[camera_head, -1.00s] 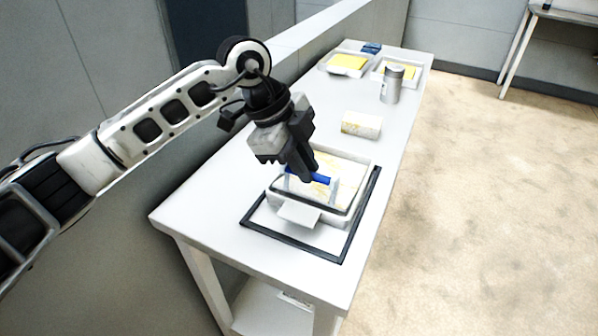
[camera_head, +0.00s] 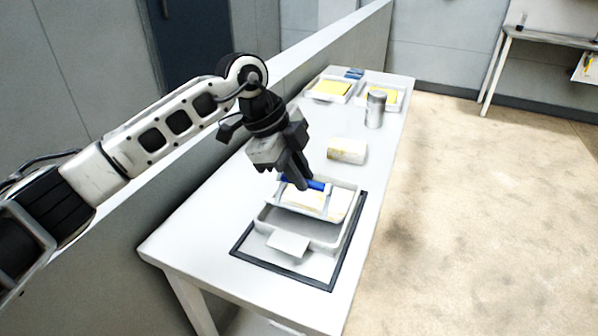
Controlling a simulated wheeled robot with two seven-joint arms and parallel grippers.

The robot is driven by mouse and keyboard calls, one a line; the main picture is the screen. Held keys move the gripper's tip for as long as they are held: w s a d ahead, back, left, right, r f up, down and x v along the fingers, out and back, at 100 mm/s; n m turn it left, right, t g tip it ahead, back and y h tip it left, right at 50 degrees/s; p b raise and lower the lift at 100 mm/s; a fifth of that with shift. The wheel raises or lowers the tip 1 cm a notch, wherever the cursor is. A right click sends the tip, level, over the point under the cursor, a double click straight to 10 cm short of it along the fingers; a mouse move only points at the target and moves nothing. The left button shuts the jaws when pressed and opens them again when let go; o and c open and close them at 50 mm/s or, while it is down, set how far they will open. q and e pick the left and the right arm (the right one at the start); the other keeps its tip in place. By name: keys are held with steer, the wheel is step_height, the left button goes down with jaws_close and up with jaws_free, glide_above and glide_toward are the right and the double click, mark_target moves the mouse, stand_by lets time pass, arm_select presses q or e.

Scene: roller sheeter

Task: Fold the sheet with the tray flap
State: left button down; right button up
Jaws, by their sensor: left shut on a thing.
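The white tray (camera_head: 338,241) sits on the table inside a dark rectangular frame. The sheet (camera_head: 327,206), pale with yellow markings, lies in the rear part of the tray. A pale flap with a blue handle bar (camera_head: 318,185) stands over the sheet, partly hidden by my gripper. My left gripper (camera_head: 301,184) reaches down from the left and is shut on the blue handle bar. My right gripper is not in view.
A pale roll (camera_head: 346,150) lies behind the tray. A grey metal canister (camera_head: 375,109) stands farther back. Two trays with yellow contents, left (camera_head: 331,89) and right (camera_head: 382,95), sit at the far end. A dark frame (camera_head: 335,274) surrounds the tray. The left table side is clear.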

arm_select(q)
steer(key=c, duration=1.6)
jaws_free()
steer(key=shift+f, duration=0.35)
steer(key=shift+c, duration=0.2)
steer(key=shift+o, duration=1.2)
steer(key=shift+w, duration=0.1)
steer(key=shift+r, duration=0.15)
steer(key=b+v, duration=0.2)
steer(key=v, duration=1.3)
steer(key=shift+a+r, duration=0.2)
steer(key=shift+r, duration=0.15)
